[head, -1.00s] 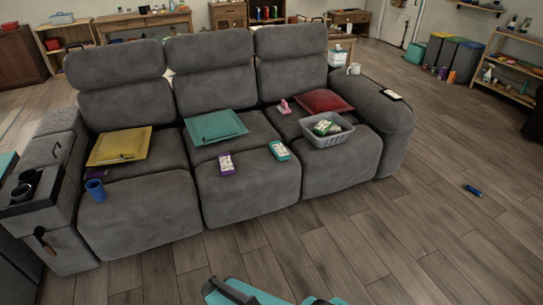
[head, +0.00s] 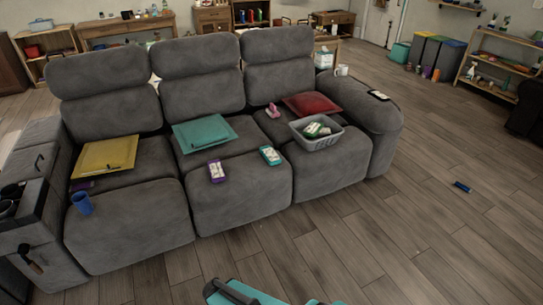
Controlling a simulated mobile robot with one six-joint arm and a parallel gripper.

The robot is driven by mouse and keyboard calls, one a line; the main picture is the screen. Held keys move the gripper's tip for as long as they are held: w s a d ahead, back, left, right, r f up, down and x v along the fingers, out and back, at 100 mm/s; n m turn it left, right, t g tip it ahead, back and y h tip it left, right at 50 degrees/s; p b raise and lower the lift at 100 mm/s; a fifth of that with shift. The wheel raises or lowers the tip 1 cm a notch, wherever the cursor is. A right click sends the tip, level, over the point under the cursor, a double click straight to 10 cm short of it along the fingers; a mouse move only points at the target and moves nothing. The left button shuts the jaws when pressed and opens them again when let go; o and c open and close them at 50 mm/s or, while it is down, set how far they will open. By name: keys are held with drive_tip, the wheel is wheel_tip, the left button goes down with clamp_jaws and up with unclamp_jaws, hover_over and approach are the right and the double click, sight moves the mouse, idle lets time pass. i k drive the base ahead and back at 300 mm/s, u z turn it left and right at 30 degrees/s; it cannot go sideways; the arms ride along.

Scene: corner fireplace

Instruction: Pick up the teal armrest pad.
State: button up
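The teal armrest pad (head: 204,132) is a flat square pad. It lies on the middle seat of the grey sofa (head: 240,186), towards the backrest, and nothing covers it. A part of my own arm, teal and dark, shows at the bottom edge of the head view. My gripper's fingers are not in view, and the pad is well away from the visible arm part.
A yellow pad (head: 104,158) and blue cup (head: 81,203) are on the left seat. Purple (head: 217,172) and teal-green (head: 270,156) packets lie in front of the teal pad. A red pad (head: 311,104) and grey basket (head: 317,138) sit right. A blue object (head: 461,187) lies on the floor.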

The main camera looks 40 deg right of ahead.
sight(270, 155)
drive_tip(key=i, duration=0.85)
drive_tip(key=u, duration=0.05)
